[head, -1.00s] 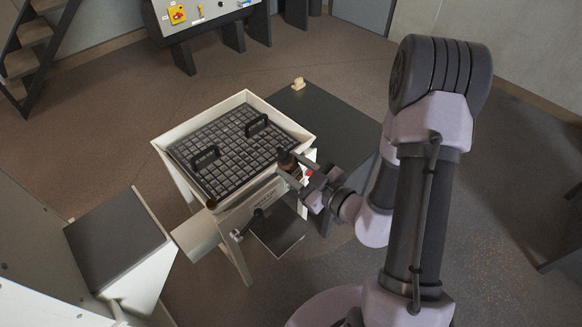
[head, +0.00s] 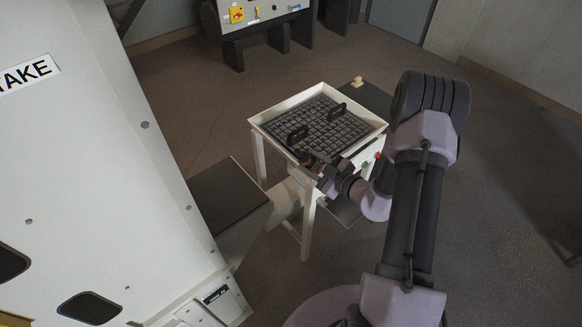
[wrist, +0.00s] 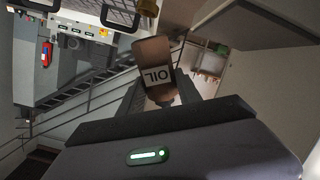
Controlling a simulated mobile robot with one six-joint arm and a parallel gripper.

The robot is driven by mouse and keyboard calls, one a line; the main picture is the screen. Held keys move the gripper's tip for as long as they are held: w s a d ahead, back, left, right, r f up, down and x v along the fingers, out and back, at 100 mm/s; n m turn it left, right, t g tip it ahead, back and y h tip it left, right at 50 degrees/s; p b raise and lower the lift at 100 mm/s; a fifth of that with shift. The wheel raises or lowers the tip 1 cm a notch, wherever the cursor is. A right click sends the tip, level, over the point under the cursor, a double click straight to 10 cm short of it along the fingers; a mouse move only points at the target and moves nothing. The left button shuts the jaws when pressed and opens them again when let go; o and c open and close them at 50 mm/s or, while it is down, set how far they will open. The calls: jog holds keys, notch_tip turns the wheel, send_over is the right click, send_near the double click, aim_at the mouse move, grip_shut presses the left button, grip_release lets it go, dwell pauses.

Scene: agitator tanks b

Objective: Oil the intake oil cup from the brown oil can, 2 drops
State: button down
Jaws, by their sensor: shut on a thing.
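My gripper (head: 318,168) is shut on the brown oil can. In the wrist view the can (wrist: 153,52) shows its white OIL label upside down between the fingers. In the head view only a small dark brown part of the can (head: 303,155) shows, by the near corner of the grated hopper. A large white machine (head: 100,150) fills the left of the head view, with a sign at its upper left edge cut off to "TAKE".
The white hopper stand (head: 262,128) with a dark grate and two handles is beside my gripper. A dark-topped step or box (head: 225,200) stands between it and the white machine. A control panel (head: 262,14) is at the back. Floor at the right is clear.

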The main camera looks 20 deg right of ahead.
jog(key=w+d+f+h+p, duration=0.1)
jog(key=w+d+p, duration=0.1)
jog(key=d, duration=0.5)
jog(key=shift+d, duration=0.2)
jog(key=n+h, duration=0.2)
jog(key=d+f+n+g+h+p, duration=0.1)
jog(key=n+h, duration=0.1)
jog(key=d+n+g+h, duration=0.1)
jog(key=n+h, duration=0.1)
jog(key=shift+s+f+n, duration=0.2)
jog(key=shift+f+n, duration=0.05)
jog(key=shift+n, duration=0.05)
jog(key=shift+p, duration=0.35)
